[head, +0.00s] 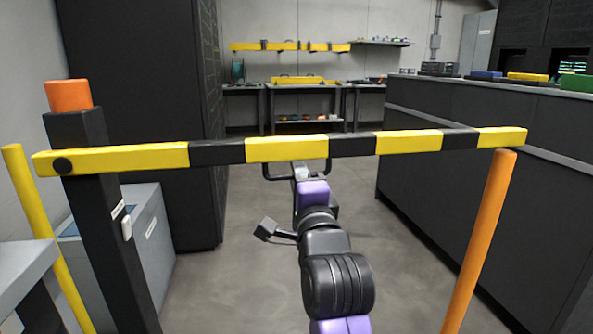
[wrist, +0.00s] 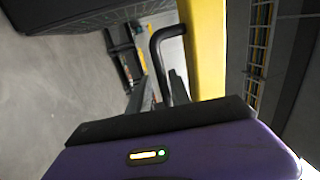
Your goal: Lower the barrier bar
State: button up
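The yellow-and-black barrier bar (head: 287,149) lies nearly level across the head view. Its left end is pivoted on a dark post (head: 95,190). Its right end is at the top of an orange post (head: 480,240); whether they touch cannot be told. A black U-shaped handle (head: 266,172) hangs under the middle of the bar. My gripper (head: 301,170) is at this handle. In the wrist view the handle (wrist: 158,55) runs between my gripper's fingers (wrist: 160,92), beside the yellow bar (wrist: 204,45). Whether the fingers clamp it is unclear.
A yellow post (head: 45,235) and grey bin (head: 150,240) stand at left, beside a tall black cabinet (head: 150,110). A long dark counter (head: 480,190) is at right. Workbenches (head: 300,88) stand at the back. The floor beyond the bar is clear.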

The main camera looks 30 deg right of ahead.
jog(key=v, duration=0.6)
jog(key=shift+s, duration=0.1)
dwell(0.4)
